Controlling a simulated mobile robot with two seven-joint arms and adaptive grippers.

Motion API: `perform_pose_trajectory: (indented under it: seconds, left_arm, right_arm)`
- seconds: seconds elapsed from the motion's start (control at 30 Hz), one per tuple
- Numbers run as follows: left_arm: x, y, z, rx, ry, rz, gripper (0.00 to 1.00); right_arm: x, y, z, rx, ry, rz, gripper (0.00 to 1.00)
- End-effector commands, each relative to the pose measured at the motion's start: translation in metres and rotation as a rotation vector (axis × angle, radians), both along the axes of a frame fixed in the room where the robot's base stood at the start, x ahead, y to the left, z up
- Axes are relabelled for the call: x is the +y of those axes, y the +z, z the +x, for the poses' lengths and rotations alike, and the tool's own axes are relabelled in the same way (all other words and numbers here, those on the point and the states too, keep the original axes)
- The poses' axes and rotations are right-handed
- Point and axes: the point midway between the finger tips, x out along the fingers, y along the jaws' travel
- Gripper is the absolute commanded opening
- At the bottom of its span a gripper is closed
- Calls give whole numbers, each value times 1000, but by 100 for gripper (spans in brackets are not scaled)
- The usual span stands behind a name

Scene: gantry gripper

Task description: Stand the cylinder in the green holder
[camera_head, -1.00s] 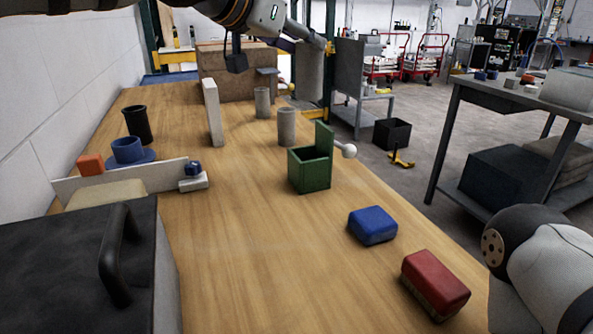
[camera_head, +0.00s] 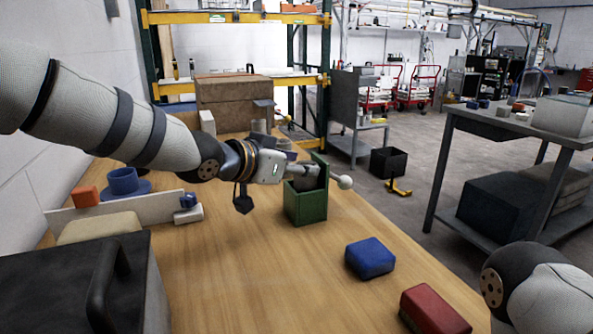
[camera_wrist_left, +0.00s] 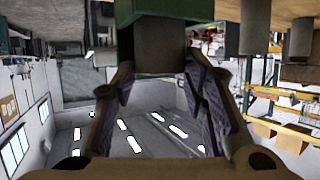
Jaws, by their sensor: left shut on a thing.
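The green holder (camera_head: 306,207) stands on the wooden table, an open box with a taller back wall. My left gripper (camera_head: 308,172) is over its opening, shut on a grey-brown cylinder (camera_head: 309,184). In the left wrist view the cylinder (camera_wrist_left: 160,47) sits between the two fingers (camera_wrist_left: 160,88). Its far end is hidden behind the edge of the green holder (camera_wrist_left: 165,10), so its lower end appears to be inside; I cannot tell whether it touches the bottom. My right gripper is out of view.
A blue block (camera_head: 370,258) and a red block (camera_head: 435,311) lie at the front right of the table (camera_head: 240,275). A white ball-ended knob (camera_head: 344,182) is beside the holder. A blue cup (camera_head: 124,183) and an orange block (camera_head: 86,196) are at left.

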Motion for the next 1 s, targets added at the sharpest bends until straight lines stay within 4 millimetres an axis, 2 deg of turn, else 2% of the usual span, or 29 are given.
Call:
perform_pose_trajectory:
  seconds: [0.07, 0.43, 0.47, 0.5, 0.53, 0.87, 1.0]
  left_arm:
    - [0, -8, 1, -1, 0, 0, 0]
    - [0, -11, 0, -3, 1, -2, 0]
    - [0, -12, 0, 0, 1, 0, 47]
    - [0, -12, 0, 0, 1, 0, 56]
    - [0, -12, 0, 0, 1, 0, 60]
    - [0, -7, 0, -2, 1, 0, 60]
    - [17, 10, -21, -7, 2, -1, 60]
  right_arm:
    - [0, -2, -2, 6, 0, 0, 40]
    - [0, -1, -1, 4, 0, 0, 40]
    - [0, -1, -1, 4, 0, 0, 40]
    - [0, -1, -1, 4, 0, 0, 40]
    - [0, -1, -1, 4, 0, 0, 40]
    - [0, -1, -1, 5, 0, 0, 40]
    - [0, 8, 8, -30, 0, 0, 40]
